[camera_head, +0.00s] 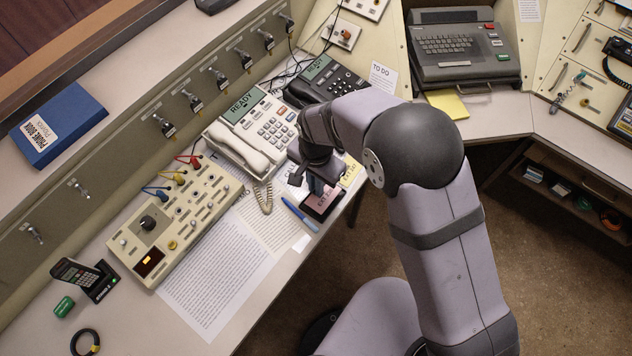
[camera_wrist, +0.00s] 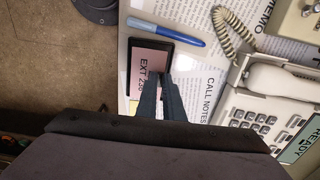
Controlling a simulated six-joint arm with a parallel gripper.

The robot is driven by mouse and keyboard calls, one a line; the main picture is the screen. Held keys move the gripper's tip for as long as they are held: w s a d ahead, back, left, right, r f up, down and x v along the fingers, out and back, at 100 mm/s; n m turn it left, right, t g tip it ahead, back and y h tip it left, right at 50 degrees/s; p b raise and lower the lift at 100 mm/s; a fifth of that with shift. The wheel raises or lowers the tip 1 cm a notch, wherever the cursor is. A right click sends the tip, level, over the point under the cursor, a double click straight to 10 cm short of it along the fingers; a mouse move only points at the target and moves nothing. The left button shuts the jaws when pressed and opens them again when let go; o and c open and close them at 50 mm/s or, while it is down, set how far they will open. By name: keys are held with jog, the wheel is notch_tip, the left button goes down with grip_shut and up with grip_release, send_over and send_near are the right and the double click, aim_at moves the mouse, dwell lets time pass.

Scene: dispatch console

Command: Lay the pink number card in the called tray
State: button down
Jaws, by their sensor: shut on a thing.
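The pink number card (camera_wrist: 150,62), printed "EXT" and a number, shows in the wrist view over a small black tray (camera_wrist: 188,54). In the head view the pink card (camera_head: 323,197) and the black tray (camera_head: 316,213) are partly covered by my gripper (camera_head: 318,181). In the wrist view my gripper (camera_wrist: 161,76) has its fingertips together at the card's edge, shut on the card. I cannot tell whether the card touches the tray floor. A yellow card (camera_head: 351,171) lies just beyond; a corner of yellow shows beside my fingers.
A blue pen (camera_head: 300,215) lies beside the tray. Printed sheets (camera_head: 215,280) cover the desk to the left. A beige desk phone (camera_head: 250,133) with a coiled cord stands close behind. The desk's front edge (camera_head: 335,222) is close to the tray.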

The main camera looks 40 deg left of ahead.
jog(key=shift+f, duration=0.15)
jog(key=shift+f+b, duration=0.3)
jog(key=shift+f, duration=0.05)
jog(key=shift+f, duration=0.15)
jog(key=c, duration=1.9)
grip_release()
jog(key=shift+r, duration=0.9)
notch_tip(320, 180, up, 12)
jog(key=b, duration=0.2)
jog(key=shift+f, duration=0.25)
